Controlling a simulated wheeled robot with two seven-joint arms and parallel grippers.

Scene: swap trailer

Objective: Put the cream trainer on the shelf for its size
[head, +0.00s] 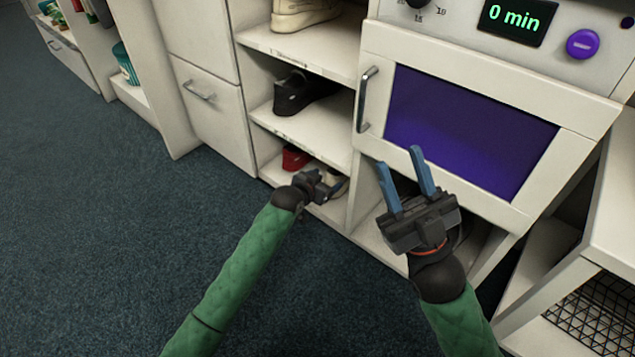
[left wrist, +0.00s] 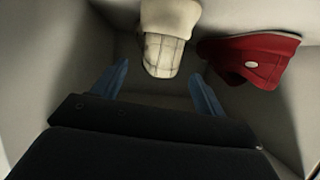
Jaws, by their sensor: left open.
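In the head view, my left gripper (head: 334,186) reaches into that bottom compartment and mostly hides this trainer. It is open; I cannot tell whether a finger touches the trainer. A red shoe (left wrist: 258,57) lies beside the trainer and also shows in the head view (head: 294,158). Another cream shoe (head: 303,13) stands on the upper shelf. My right gripper (head: 402,158) is open and empty in front of the oven door.
A black shoe (head: 298,92) stands on the middle shelf (head: 318,132). The oven door (head: 470,125) with its handle is right of the shelves. Closed drawers (head: 212,110) are to the left. A wire basket (head: 598,312) is at the lower right. The carpet at left is clear.

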